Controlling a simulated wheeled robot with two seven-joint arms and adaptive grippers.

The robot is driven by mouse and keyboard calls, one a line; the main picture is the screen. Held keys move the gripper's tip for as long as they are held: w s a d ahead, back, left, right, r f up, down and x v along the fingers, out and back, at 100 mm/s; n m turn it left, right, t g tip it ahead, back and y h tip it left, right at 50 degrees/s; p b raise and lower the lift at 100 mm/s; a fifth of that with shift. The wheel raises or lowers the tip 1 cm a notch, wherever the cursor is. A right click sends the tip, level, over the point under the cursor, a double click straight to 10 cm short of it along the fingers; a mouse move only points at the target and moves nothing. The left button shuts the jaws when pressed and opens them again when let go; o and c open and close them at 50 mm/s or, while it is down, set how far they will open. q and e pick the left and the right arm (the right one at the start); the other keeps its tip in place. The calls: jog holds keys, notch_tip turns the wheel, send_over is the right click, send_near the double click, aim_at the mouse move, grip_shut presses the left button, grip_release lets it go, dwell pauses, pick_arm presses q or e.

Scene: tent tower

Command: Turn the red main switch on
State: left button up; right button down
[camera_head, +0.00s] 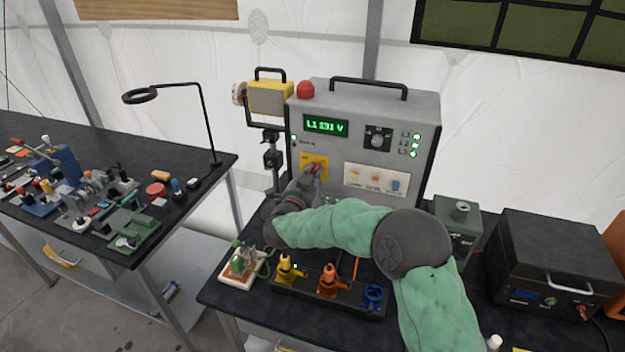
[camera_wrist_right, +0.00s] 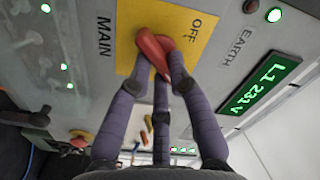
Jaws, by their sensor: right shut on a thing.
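The red main switch (camera_wrist_right: 154,50) is a rotary handle on a yellow plate (camera_wrist_right: 183,18) marked OFF, beside the word MAIN. In the wrist view the handle lies at a slant across the plate. Purple-grey fingers of my right gripper (camera_wrist_right: 160,82) are closed around it and touch it. In the head view my right gripper (camera_head: 313,175) reaches the yellow plate (camera_head: 309,158) on the grey panel box (camera_head: 365,112) and hides most of the switch. The display (camera_head: 326,126) is lit green with L1 231 V. My left gripper is out of view.
Yellow, orange and blue connectors (camera_head: 372,296) stand on the table below my right arm. A cluttered dark bench (camera_head: 185,150) with a lamp is at the left.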

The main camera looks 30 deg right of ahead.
dwell(0.4)
jog(key=c, duration=1.1)
grip_release()
jog(key=shift+c, duration=0.2)
jog(key=v, duration=1.2)
jog(key=shift+f, duration=0.1)
